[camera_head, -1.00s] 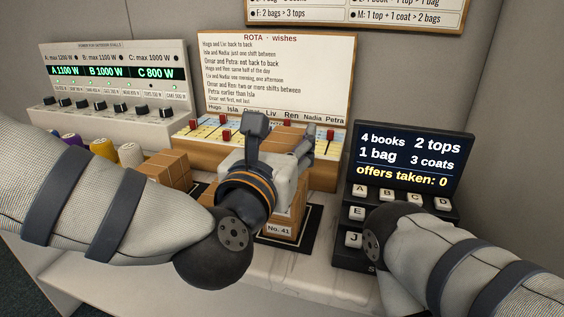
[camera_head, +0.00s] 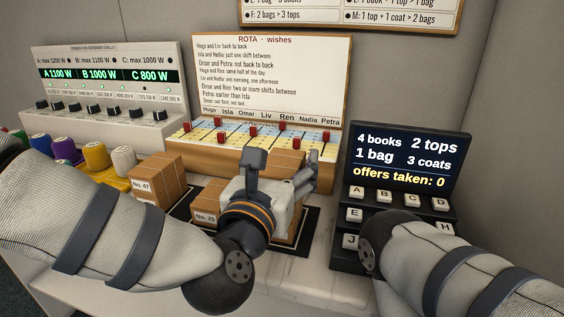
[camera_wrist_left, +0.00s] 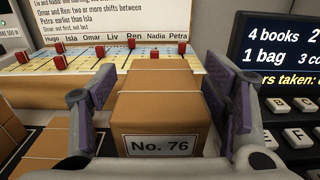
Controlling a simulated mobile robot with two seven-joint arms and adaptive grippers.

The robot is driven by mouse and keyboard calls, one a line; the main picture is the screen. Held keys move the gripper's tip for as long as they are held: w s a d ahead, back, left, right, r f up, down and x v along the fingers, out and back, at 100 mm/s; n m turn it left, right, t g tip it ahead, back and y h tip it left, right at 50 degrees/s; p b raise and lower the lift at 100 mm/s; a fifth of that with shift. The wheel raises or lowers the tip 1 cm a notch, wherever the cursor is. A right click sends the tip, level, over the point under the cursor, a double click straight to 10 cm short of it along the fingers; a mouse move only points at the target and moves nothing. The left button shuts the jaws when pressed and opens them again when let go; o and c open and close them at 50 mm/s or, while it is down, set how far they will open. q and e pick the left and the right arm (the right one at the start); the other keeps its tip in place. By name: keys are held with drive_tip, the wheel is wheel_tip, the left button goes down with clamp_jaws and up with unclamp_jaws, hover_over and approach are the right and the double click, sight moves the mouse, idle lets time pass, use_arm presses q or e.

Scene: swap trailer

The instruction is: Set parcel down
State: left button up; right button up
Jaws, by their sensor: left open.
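A brown cardboard parcel labelled No. 76 (camera_wrist_left: 160,105) stands upright between the fingers of my left gripper (camera_wrist_left: 158,100) in the left wrist view. The jaws are open, with a narrow gap visible on each side of the parcel. In the head view my left gripper (camera_head: 283,160) is over the dark-edged mat (camera_head: 303,243), and the parcel's top (camera_head: 287,163) shows between its fingers. My wrist hides the parcel's lower part and what it rests on. My right forearm (camera_head: 430,250) enters at the right; its gripper is out of the picture.
Parcels No. 25 (camera_head: 207,216) and No. 47 (camera_head: 156,180) stand to the left. The rota board (camera_head: 272,75) is behind, the keypad screen (camera_head: 410,162) close on the right. Coloured spools (camera_head: 97,156) and a power panel (camera_head: 105,85) are farther left. The front counter strip (camera_head: 290,268) is clear.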

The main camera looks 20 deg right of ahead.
use_arm(q)
drive_tip(key=shift+r, duration=0.2)
drive_tip(key=shift+s+a, duration=0.15)
drive_tip(key=shift+s, duration=0.1)
drive_tip(key=v, duration=1.1)
drive_tip(key=shift+a, duration=0.2)
drive_tip(key=shift+s+f, duration=0.1)
